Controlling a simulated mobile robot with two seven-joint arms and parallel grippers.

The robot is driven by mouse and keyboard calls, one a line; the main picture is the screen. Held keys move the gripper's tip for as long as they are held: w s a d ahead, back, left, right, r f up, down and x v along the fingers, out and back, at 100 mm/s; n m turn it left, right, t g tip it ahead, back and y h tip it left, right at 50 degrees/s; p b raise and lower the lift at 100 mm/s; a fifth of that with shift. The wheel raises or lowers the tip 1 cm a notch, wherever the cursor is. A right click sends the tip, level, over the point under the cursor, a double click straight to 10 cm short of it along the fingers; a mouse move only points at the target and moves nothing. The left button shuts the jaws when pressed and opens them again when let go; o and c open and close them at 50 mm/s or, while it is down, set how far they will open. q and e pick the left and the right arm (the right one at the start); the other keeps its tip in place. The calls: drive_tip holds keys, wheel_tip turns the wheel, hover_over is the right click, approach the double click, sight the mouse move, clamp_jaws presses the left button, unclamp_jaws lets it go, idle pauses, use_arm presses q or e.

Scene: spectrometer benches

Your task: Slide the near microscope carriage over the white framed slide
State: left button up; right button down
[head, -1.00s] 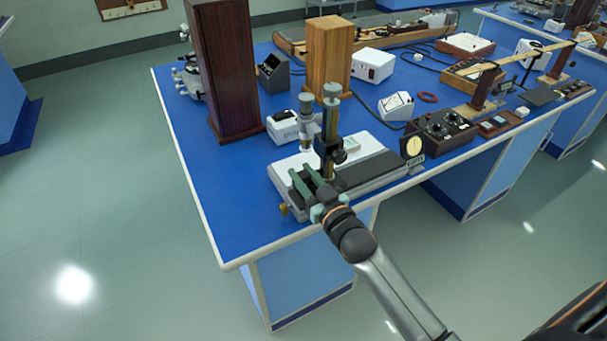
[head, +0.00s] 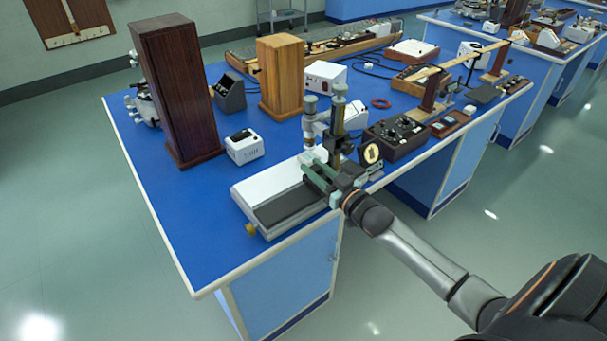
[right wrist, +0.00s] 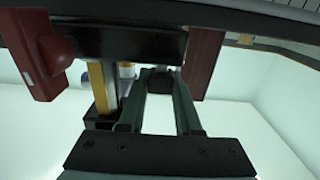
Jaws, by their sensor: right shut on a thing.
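The near microscope carriage (head: 337,128) has an upright brass-and-black column and a grey microscope tube (head: 310,118). It stands toward the right part of its long bench base (head: 292,207), which has a white bed and a dark rail. My right gripper (head: 316,172) is shut on a low part of the carriage, at the near side of the base. In the right wrist view its two green fingers (right wrist: 159,82) reach to a dark part, with the brass column (right wrist: 102,88) beside them. I cannot make out the white framed slide; the carriage may hide it. My left gripper is not in view.
A dark control box (head: 398,137) with a round yellowish disc (head: 371,153) in front stands right of the base. A dark wooden tower (head: 178,90), a lighter wooden box (head: 281,76) and a small white meter (head: 244,147) stand behind. The blue tabletop (head: 195,225) is clear at left.

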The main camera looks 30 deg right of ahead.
drive_tip(key=shift+f, duration=0.1)
drive_tip(key=c, duration=0.6)
unclamp_jaws()
drive_tip(key=shift+a, duration=0.1)
drive_tip(key=shift+s, duration=0.1)
drive_tip(key=s+d, duration=0.1)
drive_tip(key=s, duration=1.1)
drive_tip(key=shift+s, duration=0.15)
drive_tip(key=s+a+f+g, duration=0.4)
drive_tip(key=s+a+f, duration=0.3)
drive_tip(key=a+f, duration=0.2)
drive_tip(key=s+a+f+n+g+y+p, duration=0.1)
drive_tip(key=s+a+f+g, duration=0.3)
drive_tip(key=s+a+f, duration=0.3)
drive_tip(key=a+f, duration=0.3)
drive_tip(key=a, duration=0.1)
drive_tip(key=shift+s+a+f+g, duration=0.2)
drive_tip(key=shift+s+a+g, duration=0.1)
drive_tip(key=shift+s+a, duration=0.1)
